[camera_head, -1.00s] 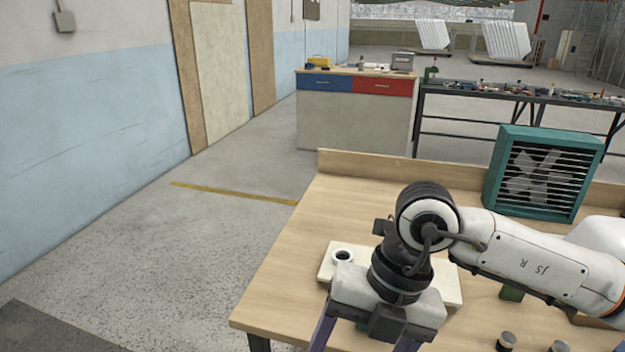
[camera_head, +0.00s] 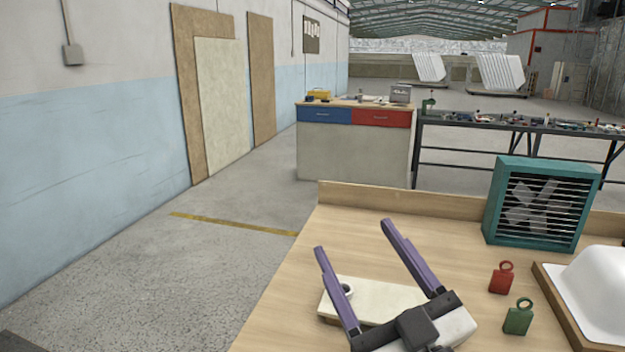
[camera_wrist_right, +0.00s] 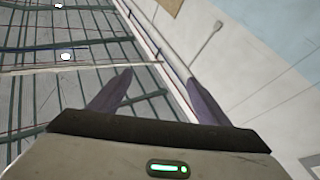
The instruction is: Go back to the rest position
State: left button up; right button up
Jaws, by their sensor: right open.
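My right gripper (camera_head: 352,235) is in the lower middle of the head view, over the near part of the wooden table (camera_head: 345,212). Its two purple fingers are spread wide and nothing is between them. In the right wrist view the open fingers (camera_wrist_right: 158,95) point toward the ceiling and upper wall. A pale board (camera_head: 385,298) with a dark-rimmed round hole lies on the table behind the fingers and is partly covered by them. My left gripper is in neither view.
A red tagged block (camera_head: 502,279) and a green one (camera_head: 518,318) stand right of the gripper. A white shell (camera_head: 600,290) sits in a wooden frame at the right edge. A teal fan (camera_head: 540,205) stands at the back right.

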jog(key=s+d+f+m+g+h, duration=0.2)
jog(key=d+f+g+h, duration=0.15)
jog(key=f, duration=0.45)
jog(key=s+d+f+m+g+h, duration=0.1)
jog(key=d+f+m+g+h, duration=0.1)
jog(key=d+f, duration=0.35)
jog(key=s+d+f+m+g+h, duration=0.2)
jog(key=d+f+h, duration=0.1)
jog(key=f, duration=0.6)
jog(key=s+d+f+g, duration=0.2)
jog(key=s+f+g, duration=0.4)
jog(key=s, duration=0.4)
jog(key=s+d+f+g, duration=0.2)
jog(key=s+f+g, duration=0.1)
jog(key=s+f, duration=0.55)
jog(key=w+a+f+t+y, duration=0.2)
jog(key=w+a+f+t, duration=0.1)
jog(key=f, duration=0.8)
jog(key=a+t, duration=0.1)
jog(key=a, duration=0.1)
jog(key=shift+a+f+t, duration=0.3)
jog(key=shift+a+t, duration=0.05)
jog(key=shift+a, duration=0.05)
